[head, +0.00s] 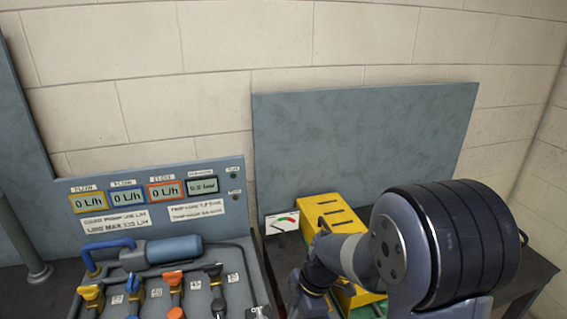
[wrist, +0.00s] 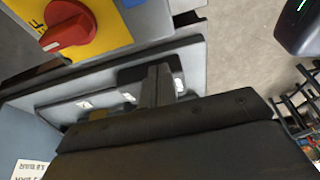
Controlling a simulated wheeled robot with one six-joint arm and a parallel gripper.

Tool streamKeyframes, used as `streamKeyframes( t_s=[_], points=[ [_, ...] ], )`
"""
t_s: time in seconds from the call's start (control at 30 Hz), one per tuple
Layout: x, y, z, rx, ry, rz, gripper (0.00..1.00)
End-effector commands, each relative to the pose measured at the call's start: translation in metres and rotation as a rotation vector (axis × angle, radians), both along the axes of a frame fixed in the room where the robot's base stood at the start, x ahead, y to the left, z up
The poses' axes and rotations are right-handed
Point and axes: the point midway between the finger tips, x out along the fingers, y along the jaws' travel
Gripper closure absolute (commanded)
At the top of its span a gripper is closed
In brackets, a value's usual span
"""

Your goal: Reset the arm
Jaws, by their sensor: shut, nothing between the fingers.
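My gripper (wrist: 158,84) shows in the wrist view with its fingers together and nothing between them. It points toward a grey ledge or panel edge with small white labels. In the head view my arm fills the lower right, bent over the bench, and the gripper's fingertips cannot be made out there. A yellow plate with a red rotary knob (wrist: 68,30) is at the upper left of the wrist view, apart from the fingers.
A grey panel (head: 232,212) with several flow displays, a blue cylinder (head: 174,249) and several coloured valve handles stands at left.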

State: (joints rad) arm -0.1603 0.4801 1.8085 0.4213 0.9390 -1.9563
Motion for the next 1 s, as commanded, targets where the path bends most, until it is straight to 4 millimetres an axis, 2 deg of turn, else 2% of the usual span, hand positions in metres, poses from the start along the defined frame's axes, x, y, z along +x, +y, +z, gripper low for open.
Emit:
streamKeyframes(
  t_s=[0.07,0.3,0.5,0.7,1.0],
  points=[
    [-0.01,0.013,-0.006,-0.004,0.005,0.005,1.0],
    [-0.002,-0.001,0.037,0.0,-0.006,-0.002,1.0],
    [-0.001,-0.008,0.059,-0.001,-0.003,0.0,1.0],
    [0.0,-0.011,0.066,-0.002,-0.001,0.0,1.0],
    [0.0,-0.01,0.066,-0.002,0.0,0.0,1.0]
  ],
)
